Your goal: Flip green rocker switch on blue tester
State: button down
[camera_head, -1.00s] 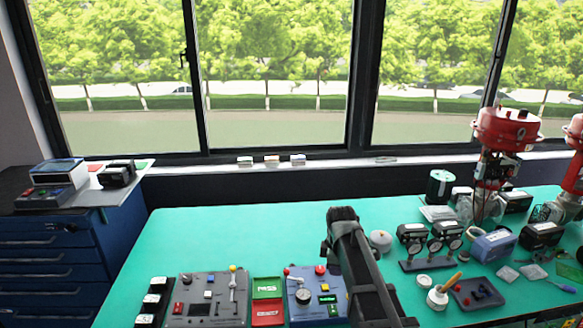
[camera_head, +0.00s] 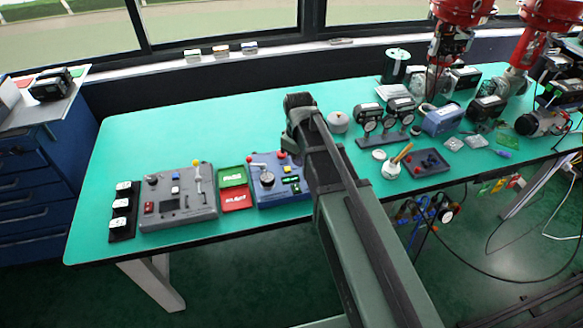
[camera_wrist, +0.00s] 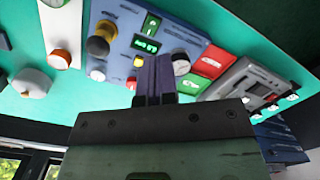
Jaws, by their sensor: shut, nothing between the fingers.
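The blue tester (camera_head: 262,187) lies near the table's front edge in the head view, its right side partly behind my arm. It also shows in the wrist view (camera_wrist: 186,38). Its green rocker switch (camera_wrist: 151,22) is at the top of the wrist view, beyond the green display (camera_wrist: 145,45). The switch also shows small in the head view (camera_head: 296,189). My gripper (camera_wrist: 155,58) is shut and empty, its fingertips over the tester's panel in the wrist view, apart from the switch in the picture. Its height above the panel is unclear. The head view does not show the fingers clearly.
Green (camera_head: 232,177) and red (camera_head: 236,198) trays lie left of the tester, then a grey tester (camera_head: 178,200). Gauges (camera_head: 385,118), a white pot (camera_head: 391,170) and a dark tray (camera_head: 428,170) stand to the right. The table (camera_head: 200,125) behind the testers is clear.

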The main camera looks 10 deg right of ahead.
aim_at(297, 189)
jog(key=w+n, duration=0.5)
jog(key=n, duration=0.2)
jog(key=s+f+n+b, duration=0.1)
jog(key=f+b, duration=0.3)
jog(key=s+f+n+b, duration=0.1)
jog(key=f+b, duration=0.4)
jog(key=s+f+n+b, duration=0.1)
jog(key=f+b, duration=0.3)
jog(key=b, duration=0.1)
jog(key=shift+f+n+g, duration=0.4)
jog(key=shift+r, duration=0.1)
